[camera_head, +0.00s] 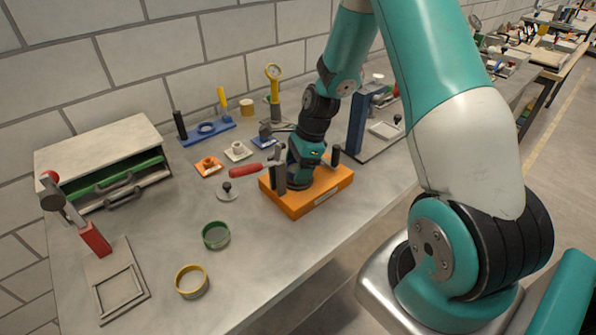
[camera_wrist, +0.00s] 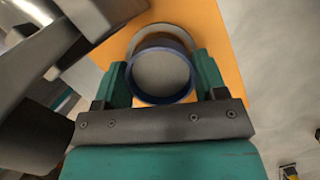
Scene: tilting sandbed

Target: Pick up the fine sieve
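A blue-rimmed round sieve with a pale mesh (camera_wrist: 162,75) shows in the wrist view, over an orange block. My gripper (camera_wrist: 162,78) has one teal finger on each side of its rim, with no clear gap. I cannot tell whether the fingers press on it. In the head view my gripper (camera_head: 301,182) is low over the orange block (camera_head: 312,201), and my wrist hides the blue sieve. A green ring-shaped sieve (camera_head: 216,235) and a yellow one (camera_head: 191,281) lie on the bench. No readable mark tells which sieve is fine.
A red-handled tool (camera_head: 245,170) and a grey disc with a black knob (camera_head: 227,190) lie left of the block. A blue upright stand (camera_head: 360,120) rises to its right. A drawer cabinet (camera_head: 100,157) stands at the left.

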